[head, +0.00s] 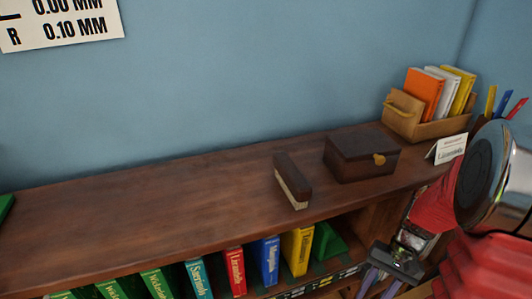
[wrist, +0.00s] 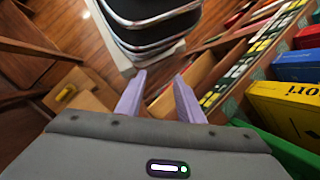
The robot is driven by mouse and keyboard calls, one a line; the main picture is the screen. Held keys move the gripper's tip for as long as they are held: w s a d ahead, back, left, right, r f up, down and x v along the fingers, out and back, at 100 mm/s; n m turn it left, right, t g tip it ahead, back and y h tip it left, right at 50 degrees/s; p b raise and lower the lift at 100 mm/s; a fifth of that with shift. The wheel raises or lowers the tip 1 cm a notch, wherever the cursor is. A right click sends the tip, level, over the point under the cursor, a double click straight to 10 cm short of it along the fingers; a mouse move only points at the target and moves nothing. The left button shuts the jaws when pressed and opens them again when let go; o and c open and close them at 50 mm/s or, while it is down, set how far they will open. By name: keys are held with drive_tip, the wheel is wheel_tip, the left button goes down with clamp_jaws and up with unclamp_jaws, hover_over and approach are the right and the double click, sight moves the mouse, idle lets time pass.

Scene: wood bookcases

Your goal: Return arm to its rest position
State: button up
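My gripper (wrist: 160,80) shows in the wrist view with its two purple fingers apart and nothing between them. In the head view my gripper (head: 378,285) is at the lower right, in front of the bookcase and below its top. The finger ends are partly cut off by the lower edge there. My red arm with its round silver joint fills the right side of the head view. The wooden bookcase (head: 120,217) runs across the view, and the gripper looks apart from it.
On the bookcase top are a dark brush-like block (head: 292,180), a dark box (head: 361,154), a label card (head: 450,149) and a wooden organizer (head: 403,117) with books. Colored books, including a yellow one (head: 297,250), stand on the shelf below. Wood floor (wrist: 75,30) shows beyond the fingers.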

drive_tip(key=s+a+r+n+t+h, duration=0.1)
drive_tip(key=a+r, duration=0.3)
drive_tip(key=r, duration=0.4)
drive_tip(key=s+a+r+n+t+h, duration=0.1)
drive_tip(key=s+a+r+n+t, duration=0.1)
drive_tip(key=r, duration=0.6)
drive_tip(key=s+a+r+n+t+h, duration=0.1)
drive_tip(key=a+r+n+t, duration=0.2)
drive_tip(key=a+r+t, duration=0.2)
wheel_tip(320, 180, up, 3)
drive_tip(key=shift+s+a+r, duration=0.2)
drive_tip(key=shift+a, duration=1)
